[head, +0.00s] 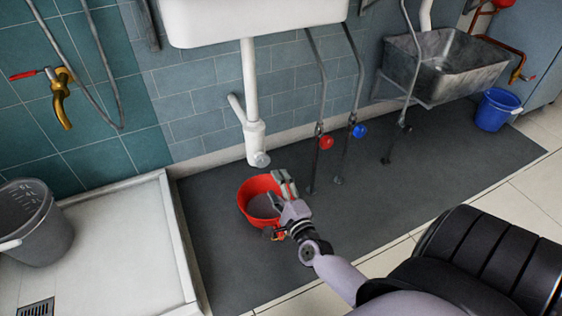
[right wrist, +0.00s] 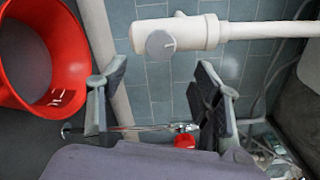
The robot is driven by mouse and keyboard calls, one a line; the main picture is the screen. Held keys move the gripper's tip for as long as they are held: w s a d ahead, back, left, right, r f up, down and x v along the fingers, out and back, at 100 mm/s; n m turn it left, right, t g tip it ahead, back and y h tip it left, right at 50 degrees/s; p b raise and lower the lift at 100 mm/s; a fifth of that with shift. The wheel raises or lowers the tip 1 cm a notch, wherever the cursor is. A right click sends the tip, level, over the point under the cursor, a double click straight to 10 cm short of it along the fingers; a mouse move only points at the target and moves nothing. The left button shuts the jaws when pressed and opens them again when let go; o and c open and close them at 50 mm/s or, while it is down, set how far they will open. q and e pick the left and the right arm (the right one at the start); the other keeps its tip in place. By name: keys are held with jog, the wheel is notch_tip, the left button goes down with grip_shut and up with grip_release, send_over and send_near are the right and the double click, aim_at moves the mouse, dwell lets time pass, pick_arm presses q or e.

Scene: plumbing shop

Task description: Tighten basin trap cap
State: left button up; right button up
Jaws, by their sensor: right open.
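The basin trap (head: 255,142) is a white pipe fitting hanging under the white basin (head: 250,20). Its round cap (head: 261,159) is at the lower end; in the right wrist view the cap (right wrist: 160,44) is a grey disc with a raised grip bar. My right gripper (head: 281,186) is below the cap and a little to its right, beside the red bucket (head: 258,212). In the right wrist view the fingers (right wrist: 158,100) stand wide apart with nothing between them, and the cap lies beyond them, apart. My left gripper is not in view.
The red bucket (right wrist: 45,50) stands on the dark mat (head: 400,175) under the trap. Pipes with a red valve knob (head: 325,142) and a blue valve knob (head: 359,131) rise to the right.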

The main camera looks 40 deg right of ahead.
jog(key=shift+v, duration=1.55)
